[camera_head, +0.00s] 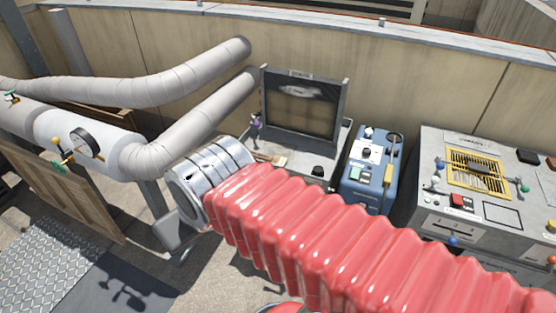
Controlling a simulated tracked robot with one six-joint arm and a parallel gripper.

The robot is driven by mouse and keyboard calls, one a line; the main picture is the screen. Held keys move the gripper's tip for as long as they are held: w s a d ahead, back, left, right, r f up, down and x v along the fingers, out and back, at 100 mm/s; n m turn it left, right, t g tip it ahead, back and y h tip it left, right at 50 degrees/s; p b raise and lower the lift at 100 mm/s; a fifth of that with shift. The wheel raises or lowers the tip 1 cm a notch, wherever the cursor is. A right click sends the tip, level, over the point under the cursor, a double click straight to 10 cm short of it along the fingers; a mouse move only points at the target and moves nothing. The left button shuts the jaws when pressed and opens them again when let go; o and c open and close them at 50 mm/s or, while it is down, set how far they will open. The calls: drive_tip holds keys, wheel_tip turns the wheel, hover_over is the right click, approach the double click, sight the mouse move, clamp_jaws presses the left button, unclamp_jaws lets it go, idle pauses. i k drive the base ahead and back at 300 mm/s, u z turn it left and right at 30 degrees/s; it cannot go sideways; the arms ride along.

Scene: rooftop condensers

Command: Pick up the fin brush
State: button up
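A small tan, wooden-looking piece (269,158) lies on the grey bench below the dark framed panel. It may be the fin brush, but it is partly hidden behind my arm and too small to be sure. My arm, in red bellows with a silver cuff, crosses the view from the lower right to the middle. A grey part below the cuff seems to belong to my gripper (180,238). Its fingers are not clear, and I cannot see whether it holds anything. It appears left of and nearer than the tan piece.
Thick grey pipes (190,80) with a gauge (85,143) run along the left. The framed panel (303,103) stands at the back. A blue machine (368,170) and a grey cabinet (480,195) with a yellow grille stand right. Open floor shows lower left.

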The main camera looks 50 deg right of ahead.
sight(278, 160)
drive_tip(key=z, duration=0.05)
drive_tip(key=i, duration=1)
drive_tip(key=z, duration=0.05)
